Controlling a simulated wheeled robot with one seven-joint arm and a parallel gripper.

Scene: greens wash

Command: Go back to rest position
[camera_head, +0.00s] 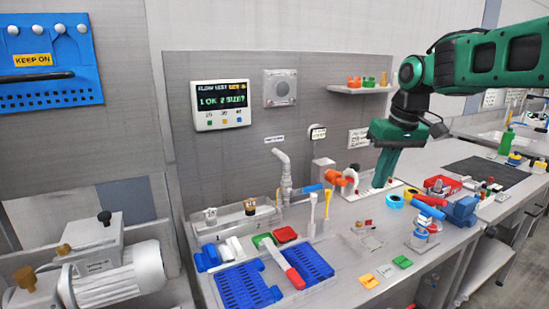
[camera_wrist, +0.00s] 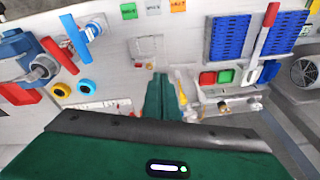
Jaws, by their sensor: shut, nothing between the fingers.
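My green arm reaches in from the upper right in the head view. My gripper (camera_head: 380,184) points down over the back part of the grey bench (camera_head: 350,278), near a white plate with an orange-red fitting (camera_head: 338,178). In the wrist view my gripper's green fingers (camera_wrist: 159,80) are together, with nothing held between them. The bench top shows beyond the fingertips. I cannot tell the exact height of the fingertips above the bench.
Blue perforated trays (camera_head: 243,288) with a red-handled tool lie at front left. A tall grey tap (camera_head: 285,178) and a wall shelf (camera_head: 362,89) stand behind.

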